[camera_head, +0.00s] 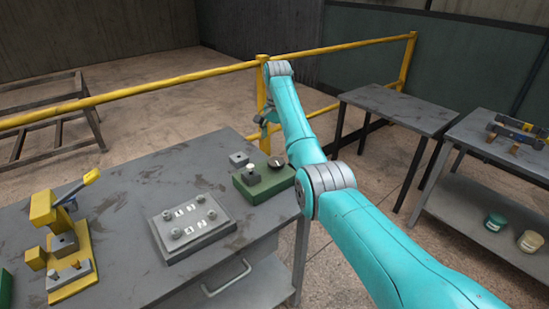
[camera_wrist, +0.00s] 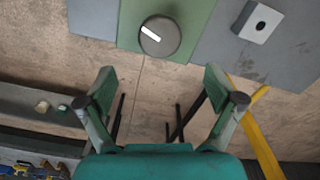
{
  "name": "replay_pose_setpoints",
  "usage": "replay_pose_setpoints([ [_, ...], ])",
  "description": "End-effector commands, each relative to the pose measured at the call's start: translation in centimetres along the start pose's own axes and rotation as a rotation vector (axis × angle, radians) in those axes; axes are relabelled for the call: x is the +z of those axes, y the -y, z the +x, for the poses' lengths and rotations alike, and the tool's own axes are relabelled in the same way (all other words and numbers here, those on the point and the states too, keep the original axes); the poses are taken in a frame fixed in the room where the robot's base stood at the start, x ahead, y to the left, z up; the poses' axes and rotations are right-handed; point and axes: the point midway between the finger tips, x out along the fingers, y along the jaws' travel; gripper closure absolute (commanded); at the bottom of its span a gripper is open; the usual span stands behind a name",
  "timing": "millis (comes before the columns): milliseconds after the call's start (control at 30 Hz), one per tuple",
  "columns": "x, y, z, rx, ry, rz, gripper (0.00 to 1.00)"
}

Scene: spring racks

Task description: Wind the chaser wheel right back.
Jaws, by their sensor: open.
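A dark round wheel (camera_wrist: 160,36) with a white bar mark sits on a green box (camera_wrist: 205,12) at the top of the wrist view. It looks like the chaser wheel. In the wrist view the white bar points toward the upper left. In the head view the wheel (camera_head: 276,162) is on the right part of the green box (camera_head: 262,188), near the table's far right corner. My gripper (camera_wrist: 160,82) is open and empty, its two fingers spread below the wheel in the wrist view, apart from it. In the head view my gripper (camera_head: 266,123) is beyond the box, partly hidden by my arm.
A grey block with a dark hole (camera_wrist: 256,22) stands beside the green box. A grey panel with several studs (camera_head: 190,226) and a yellow fixture (camera_head: 65,245) share the table (camera_head: 130,190). A yellow rail (camera_head: 190,77) runs behind. Another table (camera_head: 400,108) stands right.

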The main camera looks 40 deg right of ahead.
Motion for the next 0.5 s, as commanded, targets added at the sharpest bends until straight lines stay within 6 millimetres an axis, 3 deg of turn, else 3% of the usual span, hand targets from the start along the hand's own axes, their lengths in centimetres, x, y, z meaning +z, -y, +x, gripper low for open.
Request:
replay_pose_setpoints([
  [300,0.1,0.0,5.7,0.002,0.002,-0.001,0.08],
  [500,0.0,0.0,7.8,0.001,0.001,-0.001,0.08],
])
